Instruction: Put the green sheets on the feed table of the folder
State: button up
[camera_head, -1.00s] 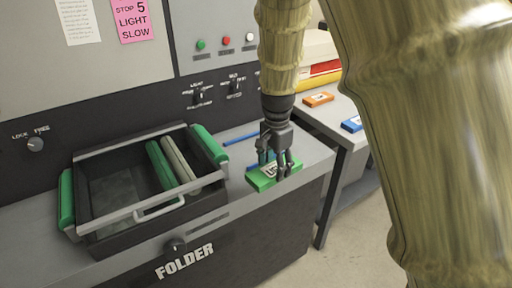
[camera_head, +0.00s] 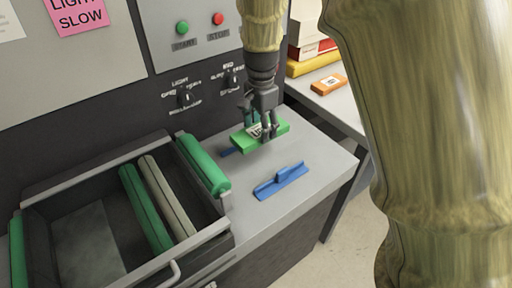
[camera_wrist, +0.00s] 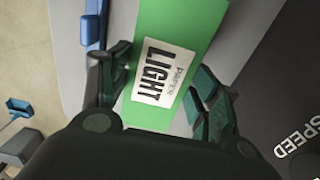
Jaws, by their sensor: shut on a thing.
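The green sheets (camera_head: 260,135) are a flat green packet with a white label. In the wrist view the packet (camera_wrist: 190,25) shows the label "LIGHT paper". My gripper (camera_head: 265,132) is shut on the packet from above, with a finger on each side of it in the wrist view (camera_wrist: 160,90). The packet is over the grey feed table (camera_head: 250,208) of the folder, near its back panel. I cannot tell whether it touches the surface.
At right, a side table holds an orange packet (camera_head: 328,84) and stacked boxes (camera_head: 312,50). The table's right part is clear.

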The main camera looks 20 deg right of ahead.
jog(key=s+f, duration=0.2)
jog(key=shift+f+p, duration=0.3)
jog(key=shift+f, duration=0.05)
jog(key=shift+w+f, duration=0.35)
jog(key=shift+f, duration=0.2)
jog(key=shift+w+f, duration=0.35)
jog(key=shift+f, duration=0.2)
jog(key=shift+w+f, duration=0.25)
jog(key=shift+f, duration=0.05)
jog(key=shift+s+f+p, duration=0.2)
jog(key=shift+f+p, duration=0.25)
jog(key=shift+f, duration=1.45)
jog(key=shift+s+r, duration=0.1)
jog(key=shift+s, duration=0.1)
jog(key=o, duration=1.1)
jog(key=shift+w, duration=0.1)
jog(key=shift+o, duration=0.4)
